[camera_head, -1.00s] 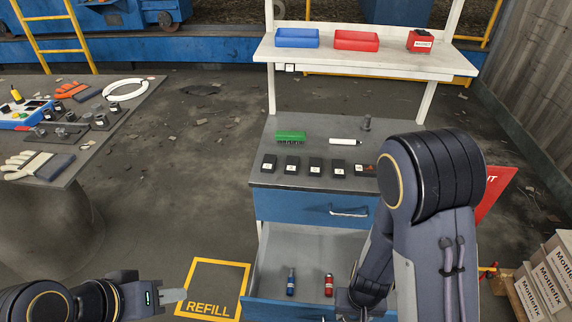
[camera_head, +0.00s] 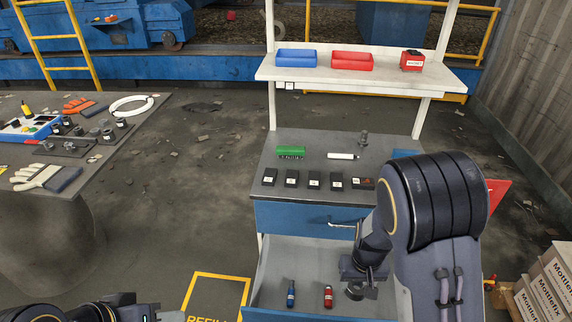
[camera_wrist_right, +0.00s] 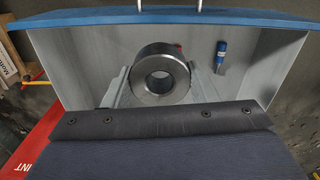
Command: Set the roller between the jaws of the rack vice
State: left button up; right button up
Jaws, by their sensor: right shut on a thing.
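The roller (camera_head: 354,292) is a short, thick grey metal ring with a round hole. My right gripper (camera_head: 362,278) is shut on it over the open drawer. In the right wrist view the roller (camera_wrist_right: 160,54) sits between the two fingers of the gripper (camera_wrist_right: 158,80), its hole facing the camera. My left gripper (camera_head: 160,314) is at the bottom left edge, partly cut off, and its opening does not show. I cannot make out the rack vice with certainty in either view.
The open drawer (camera_head: 285,262) holds a blue item (camera_head: 291,292) and a red item (camera_head: 328,296). The cabinet top (camera_head: 300,143) bears a green brush, a white marker, a small grey fitting and several black blocks. A cluttered table (camera_head: 95,165) stands at left; bins sit on the shelf.

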jog(key=w+r, duration=0.1)
jog(key=w+d+r, duration=0.1)
jog(key=w+r, duration=0.1)
jog(key=shift+w+d+r, duration=0.1)
jog(key=shift+d+r, duration=0.05)
jog(key=shift+d, duration=0.25)
dwell(0.4)
